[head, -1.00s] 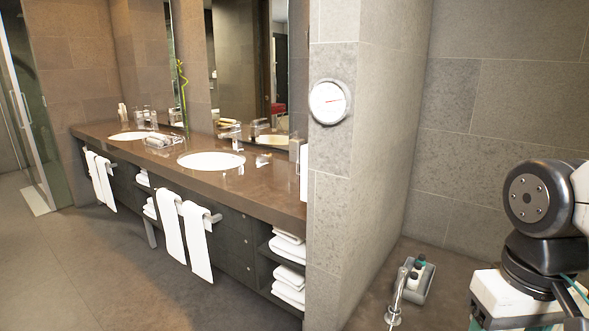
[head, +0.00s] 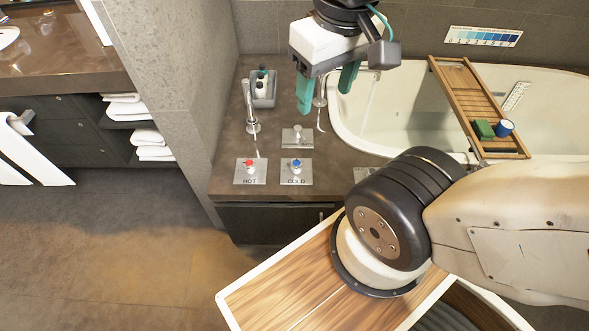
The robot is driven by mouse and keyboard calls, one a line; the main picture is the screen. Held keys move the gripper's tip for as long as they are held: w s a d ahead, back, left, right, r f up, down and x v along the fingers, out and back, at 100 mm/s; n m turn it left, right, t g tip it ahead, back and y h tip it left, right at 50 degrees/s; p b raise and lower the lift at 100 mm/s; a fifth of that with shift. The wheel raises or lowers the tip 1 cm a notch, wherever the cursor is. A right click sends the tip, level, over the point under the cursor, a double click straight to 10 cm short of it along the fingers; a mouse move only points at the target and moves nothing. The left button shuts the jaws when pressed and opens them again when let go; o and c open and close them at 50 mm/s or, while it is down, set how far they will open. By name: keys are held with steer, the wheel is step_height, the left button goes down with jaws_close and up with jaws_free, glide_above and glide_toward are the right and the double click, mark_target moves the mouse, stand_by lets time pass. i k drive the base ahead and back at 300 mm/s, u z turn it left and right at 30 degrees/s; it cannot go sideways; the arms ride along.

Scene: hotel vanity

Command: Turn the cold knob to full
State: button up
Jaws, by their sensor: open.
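The cold knob (head: 296,167) has a blue top and stands on a metal plate marked COLD (head: 297,180) on the brown tub deck. To its left is the hot knob (head: 250,166) with a red top, on a plate marked HOT. My gripper (head: 328,92) hangs above and behind the cold knob, over the deck near the tub's left rim. Its two green fingers are apart with nothing between them. It touches neither knob. The cold knob is unobstructed in the head view; I cannot tell how far it is turned.
A metal spout (head: 251,106) and a grey caddy with bottles (head: 262,88) stand on the deck's left. Another small metal fixture (head: 297,138) sits behind the cold knob. The white bathtub (head: 410,118) carries a wooden tray (head: 468,92). A blue scale (head: 483,36) hangs behind.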

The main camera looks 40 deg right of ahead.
mark_target(296, 164)
steer(key=u, duration=0.95)
steer(key=k, duration=0.85)
steer(key=z, duration=1.1)
steer(key=i, duration=0.45)
steer(key=u, duration=0.15)
